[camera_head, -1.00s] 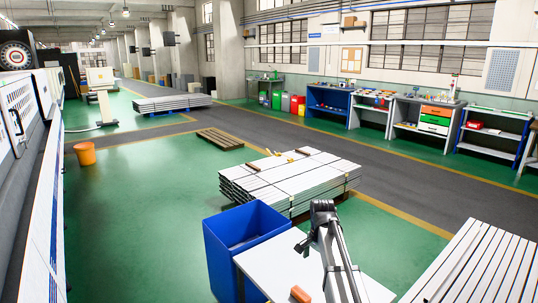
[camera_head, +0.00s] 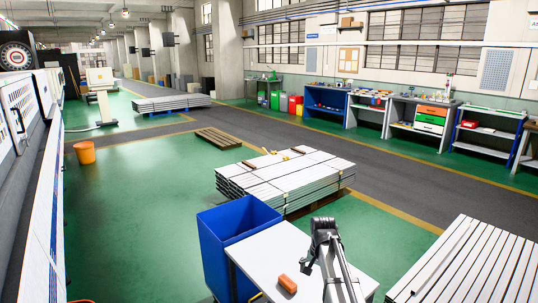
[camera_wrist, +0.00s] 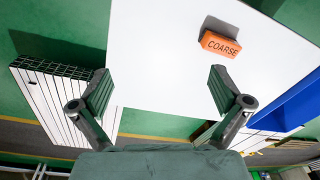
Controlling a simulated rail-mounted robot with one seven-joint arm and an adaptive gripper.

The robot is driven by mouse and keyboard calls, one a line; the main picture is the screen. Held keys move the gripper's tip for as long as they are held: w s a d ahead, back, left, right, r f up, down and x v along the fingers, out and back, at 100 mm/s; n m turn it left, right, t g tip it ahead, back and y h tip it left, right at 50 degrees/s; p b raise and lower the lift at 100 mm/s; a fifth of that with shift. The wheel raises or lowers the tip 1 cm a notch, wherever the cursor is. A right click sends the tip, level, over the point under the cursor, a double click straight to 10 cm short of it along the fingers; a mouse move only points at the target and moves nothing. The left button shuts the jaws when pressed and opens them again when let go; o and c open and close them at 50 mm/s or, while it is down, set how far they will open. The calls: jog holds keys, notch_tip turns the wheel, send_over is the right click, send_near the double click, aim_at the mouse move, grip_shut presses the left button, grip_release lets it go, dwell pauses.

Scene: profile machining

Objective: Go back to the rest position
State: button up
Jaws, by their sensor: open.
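My gripper (camera_wrist: 160,92) is open and empty in the wrist view, with its two fingers wide apart over the white table (camera_wrist: 150,45). An orange block marked COARSE (camera_wrist: 221,45) lies on the table, beyond the right finger and apart from it. In the head view the block (camera_head: 287,284) rests on the white table (camera_head: 272,255) at the bottom middle. My arm rises to the right of the block, and its bent upper end is over the table's far part. The fingers cannot be made out clearly there.
A blue open bin (camera_head: 222,262) stands against the table's left side. A stack of pale profiles (camera_head: 285,180) lies behind it, and more profiles (camera_head: 475,265) lie at the right. Workbenches line the back wall.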

jog(key=s+f+n, duration=0.1)
jog(key=s+f, duration=0.2)
jog(key=f, duration=0.2)
jog(key=s+f+n+b, duration=0.1)
jog(key=s+f, duration=0.3)
jog(key=f, duration=0.2)
jog(key=s+f+n+g+b, duration=0.1)
jog(key=s+f, duration=0.2)
jog(key=f, duration=0.3)
jog(key=shift+s+f, duration=0.1)
jog(key=shift+s, duration=0.1)
jog(key=s+f+n+g+b, duration=0.1)
jog(key=s+f+g+b, duration=0.1)
jog(key=s+f, duration=0.7)
jog(key=s+f+n+g+b, duration=0.1)
jog(key=s+f+g+b, duration=0.1)
jog(key=s+f, duration=0.8)
jog(key=s+f+n+g+b, duration=0.1)
jog(key=s+f, duration=0.9)
jog(key=s, duration=1.3)
jog(key=shift+s+f+g+b, duration=0.2)
jog(key=shift+g+b, duration=0.6)
jog(key=shift+b, duration=0.4)
